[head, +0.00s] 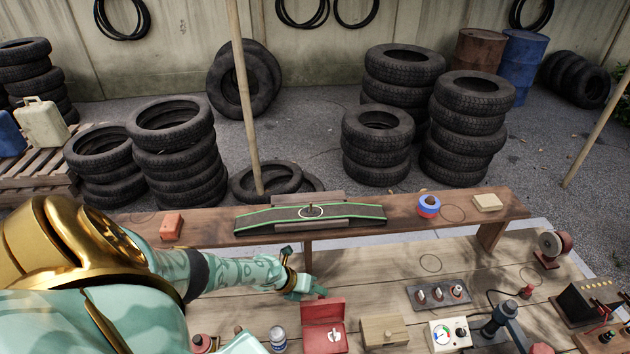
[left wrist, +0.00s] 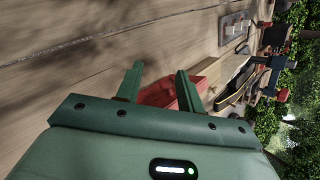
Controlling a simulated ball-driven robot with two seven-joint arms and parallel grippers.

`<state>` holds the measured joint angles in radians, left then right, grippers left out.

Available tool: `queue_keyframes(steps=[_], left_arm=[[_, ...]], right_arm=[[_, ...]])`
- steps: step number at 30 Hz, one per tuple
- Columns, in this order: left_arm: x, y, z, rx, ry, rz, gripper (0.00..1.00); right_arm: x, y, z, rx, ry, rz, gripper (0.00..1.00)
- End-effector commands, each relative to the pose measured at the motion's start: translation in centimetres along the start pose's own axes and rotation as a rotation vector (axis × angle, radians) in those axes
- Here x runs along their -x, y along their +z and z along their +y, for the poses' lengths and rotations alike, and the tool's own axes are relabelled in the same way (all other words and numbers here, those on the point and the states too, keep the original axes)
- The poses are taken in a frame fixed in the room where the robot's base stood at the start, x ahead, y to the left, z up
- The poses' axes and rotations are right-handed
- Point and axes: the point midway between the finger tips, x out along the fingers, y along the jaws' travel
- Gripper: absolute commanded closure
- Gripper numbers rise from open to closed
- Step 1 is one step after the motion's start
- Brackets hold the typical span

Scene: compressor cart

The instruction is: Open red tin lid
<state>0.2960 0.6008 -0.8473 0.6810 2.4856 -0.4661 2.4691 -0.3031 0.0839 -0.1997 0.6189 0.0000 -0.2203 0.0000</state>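The red tin (head: 308,345) stands on the near workbench at the bottom centre of the head view. Its red lid (head: 322,308) looks raised at the far side, with small whitish shapes showing in front of it. My left gripper (head: 312,288) is just beyond the lid's far edge, near its left corner. In the left wrist view the two fingers of my left gripper (left wrist: 158,84) are apart, with red tin surface (left wrist: 158,94) showing behind and between them. I cannot tell whether a finger touches the lid. My right gripper is not in view.
A wooden box (head: 385,331), a gauge box (head: 447,334) and a grey switch panel (head: 438,294) stand to the right of the tin. A small white-blue jar (head: 278,338) is close on its left. A raised plank shelf (head: 375,217) runs behind.

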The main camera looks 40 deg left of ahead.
Motion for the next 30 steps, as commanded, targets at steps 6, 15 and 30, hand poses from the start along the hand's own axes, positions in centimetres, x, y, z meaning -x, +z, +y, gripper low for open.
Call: queue_keyframes(steps=[6, 15, 30], left_arm=[[-0.1, -0.1, -0.3, -0.001, -0.006, 0.003, 0.63], [2.7, -0.9, 2.1, 0.004, 0.000, 0.007, 0.63], [8.5, -4.4, 7.7, 0.003, -0.005, 0.005, 0.63]], right_arm=[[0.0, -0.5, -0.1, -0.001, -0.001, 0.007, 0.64], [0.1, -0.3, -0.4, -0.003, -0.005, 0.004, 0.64], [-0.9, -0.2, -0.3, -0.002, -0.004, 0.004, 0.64]])
